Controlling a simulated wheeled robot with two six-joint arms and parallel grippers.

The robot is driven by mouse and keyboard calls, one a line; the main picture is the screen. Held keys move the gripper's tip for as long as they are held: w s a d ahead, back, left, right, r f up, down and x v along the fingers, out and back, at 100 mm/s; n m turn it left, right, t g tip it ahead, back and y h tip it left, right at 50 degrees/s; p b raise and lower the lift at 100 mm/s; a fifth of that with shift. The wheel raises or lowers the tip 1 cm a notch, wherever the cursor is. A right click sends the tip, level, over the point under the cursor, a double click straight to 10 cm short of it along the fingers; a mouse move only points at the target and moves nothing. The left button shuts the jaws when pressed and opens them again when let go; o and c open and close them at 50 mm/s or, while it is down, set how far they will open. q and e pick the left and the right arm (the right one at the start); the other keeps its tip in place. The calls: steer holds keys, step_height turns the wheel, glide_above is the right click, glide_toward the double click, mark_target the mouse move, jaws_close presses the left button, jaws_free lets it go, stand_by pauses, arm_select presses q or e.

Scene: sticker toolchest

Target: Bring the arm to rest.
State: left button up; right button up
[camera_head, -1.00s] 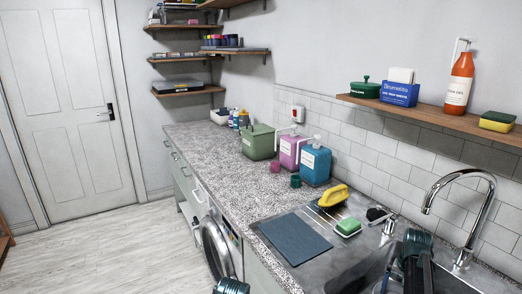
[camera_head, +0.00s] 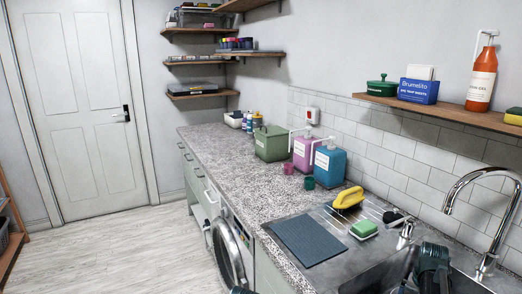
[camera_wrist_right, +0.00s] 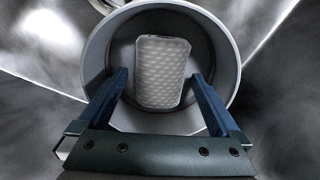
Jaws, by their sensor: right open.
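My right arm (camera_head: 432,262) comes in at the lower right of the head view, over the sink. Its gripper tips are hidden there. In the right wrist view my right gripper (camera_wrist_right: 160,76) is open, with its two blue fingers spread apart. Beyond the fingers is a round grey vessel (camera_wrist_right: 232,60). A pale textured pad (camera_wrist_right: 163,72), like a sponge, lies inside it, between the fingers in the picture; nothing shows the fingers closed on it.
The steel sink (camera_head: 374,278) and curved tap (camera_head: 455,190) are close to my right arm. A yellow brush (camera_head: 348,198), green sponge (camera_head: 363,229) and blue mat (camera_head: 308,240) lie beside the sink. Dispensers (camera_head: 329,163) stand behind. The floor (camera_head: 130,245) at left is clear.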

step_height(320, 180, up, 8)
steer(key=p, duration=0.7)
step_height(320, 180, down, 9)
steer(key=b, duration=0.8)
steer(key=shift+b, duration=0.35)
step_height(320, 180, up, 8)
steer(key=p, duration=0.8)
steer(key=shift+r, duration=0.25)
steer(key=s+a, duration=0.4)
steer(key=a, duration=0.4)
steer(key=s+a, duration=0.4)
steer(key=a, duration=0.4)
steer(key=shift+s+p, duration=0.15)
steer(key=shift+p, duration=0.2)
steer(key=shift+r, duration=0.1)
